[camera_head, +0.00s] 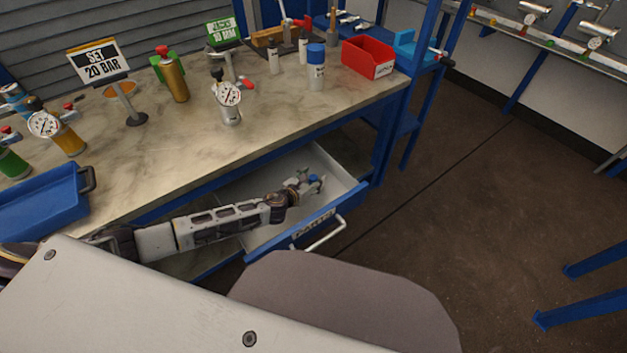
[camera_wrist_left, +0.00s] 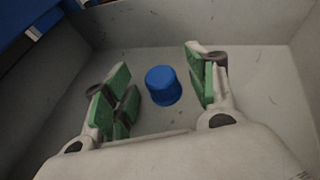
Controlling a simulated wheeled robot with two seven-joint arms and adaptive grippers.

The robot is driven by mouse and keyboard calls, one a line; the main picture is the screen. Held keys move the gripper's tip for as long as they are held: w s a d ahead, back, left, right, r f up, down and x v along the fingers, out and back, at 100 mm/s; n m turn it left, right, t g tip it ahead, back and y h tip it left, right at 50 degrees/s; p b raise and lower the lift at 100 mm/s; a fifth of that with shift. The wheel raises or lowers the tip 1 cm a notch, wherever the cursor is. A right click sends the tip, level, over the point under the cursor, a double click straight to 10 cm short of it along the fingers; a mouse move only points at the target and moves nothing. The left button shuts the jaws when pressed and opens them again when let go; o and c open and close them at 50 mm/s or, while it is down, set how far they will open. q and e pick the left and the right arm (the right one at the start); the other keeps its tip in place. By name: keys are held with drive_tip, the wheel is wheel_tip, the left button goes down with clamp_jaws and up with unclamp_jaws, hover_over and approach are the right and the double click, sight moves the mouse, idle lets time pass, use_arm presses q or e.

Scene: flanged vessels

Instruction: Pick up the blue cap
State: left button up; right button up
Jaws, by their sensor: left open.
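The blue cap (camera_wrist_left: 163,86) lies on the grey floor of the open drawer, and the left wrist view shows it between the green-padded fingers of my left gripper (camera_wrist_left: 160,92). There is a gap on both sides of the cap, and the gripper is open. The height of the fingers above the drawer floor is hard to tell. My right gripper is not in view.
The drawer (camera_head: 343,207) has a blue front and a bar handle, under a workbench (camera_head: 190,140). On the bench are gauge vessels (camera_head: 229,97), a blue-capped white bottle (camera_head: 316,70), a red bin (camera_head: 367,57) and a blue tray (camera_head: 45,205). Drawer walls surround the gripper.

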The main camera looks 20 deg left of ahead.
sight(312, 179)
use_arm(q)
drive_tip(key=c, duration=0.9)
drive_tip(key=shift+r, duration=0.15)
drive_tip(key=shift+r, duration=0.15)
drive_tip(key=shift+r+p, duration=0.35)
drive_tip(key=shift+r, duration=0.1)
wheel_tip(312, 179, up, 5)
drive_tip(key=shift+r+p, duration=0.15)
drive_tip(key=shift+p, duration=0.95)
drive_tip(key=shift+r+p, duration=0.55)
drive_tip(key=shift+r, duration=1.05)
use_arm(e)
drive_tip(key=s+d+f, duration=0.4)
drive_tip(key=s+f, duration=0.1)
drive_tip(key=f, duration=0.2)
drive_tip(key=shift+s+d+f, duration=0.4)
